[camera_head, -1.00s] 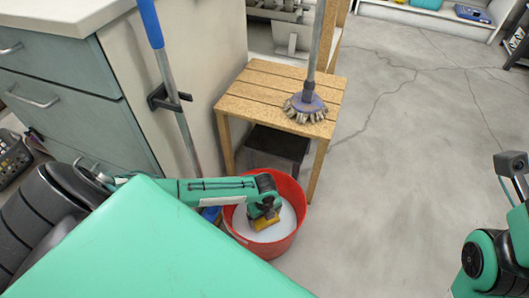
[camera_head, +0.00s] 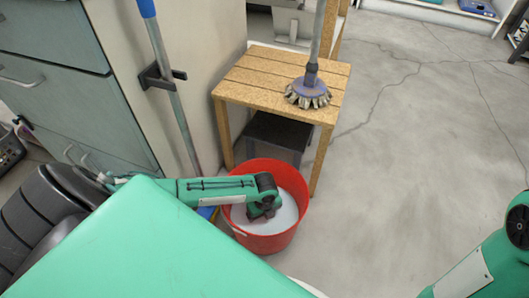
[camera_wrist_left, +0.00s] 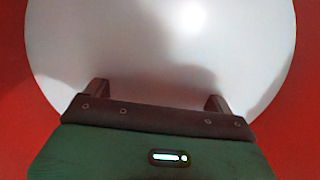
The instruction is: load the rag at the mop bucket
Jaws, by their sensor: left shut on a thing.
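The mop bucket (camera_head: 252,243) is a red round tub standing on the floor in front of a small wooden table. It holds whitish liquid (camera_head: 285,213). My left gripper (camera_head: 263,213) reaches down inside the bucket. In the left wrist view its two fingers (camera_wrist_left: 158,95) stand apart and dip into the white surface (camera_wrist_left: 160,45), with the red bucket wall (camera_wrist_left: 18,130) around it. The gripper is shut on the yellow rag seen at it earlier. The rag is now hidden, apparently under the liquid. My right gripper is out of view; only part of that arm shows.
The wooden table (camera_head: 265,75) stands behind the bucket, with a round brush (camera_head: 308,93) on top and a dark box (camera_head: 275,135) below. Grey drawers (camera_head: 60,100) and a blue-handled pole (camera_head: 172,95) are at left. Floor at right is clear.

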